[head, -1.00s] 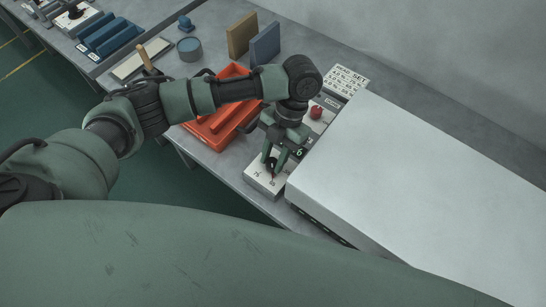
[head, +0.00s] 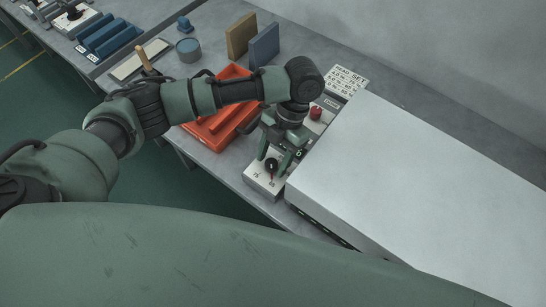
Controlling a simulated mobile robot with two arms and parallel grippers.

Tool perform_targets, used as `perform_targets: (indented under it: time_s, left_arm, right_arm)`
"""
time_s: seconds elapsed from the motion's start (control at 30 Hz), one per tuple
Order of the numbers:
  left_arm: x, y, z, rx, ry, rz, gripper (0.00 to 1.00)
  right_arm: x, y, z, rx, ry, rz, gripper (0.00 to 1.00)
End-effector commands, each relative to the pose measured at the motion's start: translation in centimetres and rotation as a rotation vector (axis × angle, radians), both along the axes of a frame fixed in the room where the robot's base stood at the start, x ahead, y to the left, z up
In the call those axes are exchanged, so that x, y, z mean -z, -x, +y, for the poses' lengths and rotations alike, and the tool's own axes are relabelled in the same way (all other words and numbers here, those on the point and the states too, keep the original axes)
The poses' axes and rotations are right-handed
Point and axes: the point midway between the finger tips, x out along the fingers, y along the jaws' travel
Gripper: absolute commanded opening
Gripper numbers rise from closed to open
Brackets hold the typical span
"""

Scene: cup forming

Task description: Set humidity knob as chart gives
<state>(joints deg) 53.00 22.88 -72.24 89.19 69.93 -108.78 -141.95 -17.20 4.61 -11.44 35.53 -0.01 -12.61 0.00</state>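The humidity knob (head: 271,164) is a small black dial with a red mark, on a white panel (head: 257,179) at the front of the machine. Small numbers are printed around it. My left gripper (head: 273,160) is just above the panel, pointing down, with its green fingers apart on either side of the knob. It looks open, and I cannot tell whether a finger touches the knob. The chart (head: 347,78) is a white card headed "READ SET" with rows of percentages, behind the machine. A dark display with a green digit is partly hidden by the gripper. My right gripper is not in view.
A large white machine cover (head: 420,180) fills the right side. A red button (head: 315,113) sits behind the gripper. An orange tray (head: 232,72) lies under my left arm. Tan (head: 241,36) and blue (head: 265,46) blocks and a blue-grey round tin (head: 188,49) stand farther back.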

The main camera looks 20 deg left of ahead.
Motion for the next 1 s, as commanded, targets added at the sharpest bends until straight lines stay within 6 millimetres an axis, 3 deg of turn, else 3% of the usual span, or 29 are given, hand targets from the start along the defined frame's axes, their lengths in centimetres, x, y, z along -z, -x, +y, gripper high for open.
perform_targets:
  time_s: [0.23,0.6,1.0]
  left_arm:
    - [-1.1,-0.5,-0.2,0.0,0.0,-0.002,0.52]
    - [-6.5,-2.6,-1.1,0.001,-0.001,-0.003,0.52]
    - [-7.2,-2.7,-1.3,0.0,0.0,0.001,0.52]
  right_arm:
    - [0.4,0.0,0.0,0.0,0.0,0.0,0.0]
    - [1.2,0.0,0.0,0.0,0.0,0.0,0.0]
    - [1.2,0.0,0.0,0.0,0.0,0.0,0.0]
